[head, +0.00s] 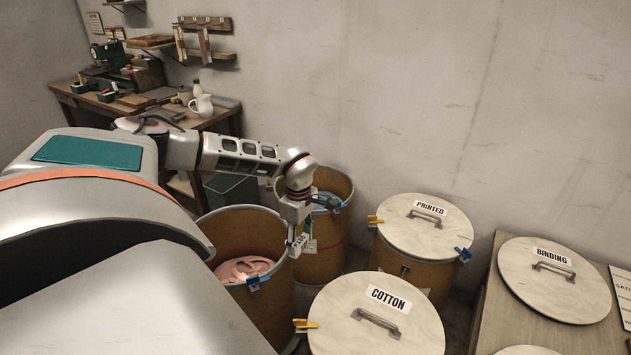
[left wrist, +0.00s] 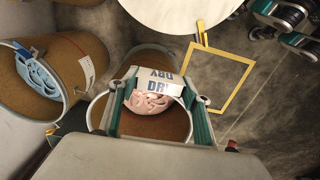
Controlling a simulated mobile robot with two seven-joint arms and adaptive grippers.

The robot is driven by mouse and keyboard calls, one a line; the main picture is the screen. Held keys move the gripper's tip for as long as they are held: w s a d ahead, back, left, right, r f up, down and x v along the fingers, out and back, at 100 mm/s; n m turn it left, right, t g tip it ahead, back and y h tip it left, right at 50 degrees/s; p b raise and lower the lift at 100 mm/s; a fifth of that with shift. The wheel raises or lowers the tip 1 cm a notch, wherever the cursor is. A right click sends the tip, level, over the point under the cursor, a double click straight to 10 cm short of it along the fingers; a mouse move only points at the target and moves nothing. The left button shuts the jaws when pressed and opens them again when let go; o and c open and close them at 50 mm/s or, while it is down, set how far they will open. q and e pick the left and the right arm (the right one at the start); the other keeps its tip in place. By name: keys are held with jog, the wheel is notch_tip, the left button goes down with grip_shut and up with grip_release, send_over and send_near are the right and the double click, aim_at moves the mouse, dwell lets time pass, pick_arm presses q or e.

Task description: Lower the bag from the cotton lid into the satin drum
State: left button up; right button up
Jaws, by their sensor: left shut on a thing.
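My left gripper (head: 299,243) shows in the head view by the right rim of an open brown drum (head: 268,308) with a pink reel (head: 243,269) inside. In the left wrist view the teal fingers (left wrist: 156,97) are shut on a small white bag (left wrist: 157,85) printed "DRY". The bag shows above the pink reel (left wrist: 146,103) there; its exact height over the drum rim I cannot tell. The cotton lid (head: 377,336) lies on a drum at the front. No name shows on the open drums. My right gripper is not in view.
A second open drum (head: 323,262) with a blue reel (head: 326,202) stands behind. The printed lid (head: 408,240) closes another drum. The binding lid (head: 525,290) and a partly cut-off card (head: 622,292) starting "SAT" lie on a table at right. Coloured clips sit on several rims.

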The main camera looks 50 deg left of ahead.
pick_arm(q)
jog(key=s+a+f+b, duration=0.2)
jog(key=a, duration=0.7)
jog(key=s+a+f+b, duration=0.2)
jog(key=s+a+b, duration=0.1)
jog(key=a, duration=0.6)
jog(key=s+a+f+b, duration=0.2)
jog(key=a+f+b, duration=0.1)
jog(key=a, duration=0.7)
jog(key=shift+s, duration=0.25)
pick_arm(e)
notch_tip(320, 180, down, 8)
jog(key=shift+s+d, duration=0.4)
pick_arm(q)
jog(key=shift+a+f, duration=0.1)
jog(key=shift+f, duration=0.05)
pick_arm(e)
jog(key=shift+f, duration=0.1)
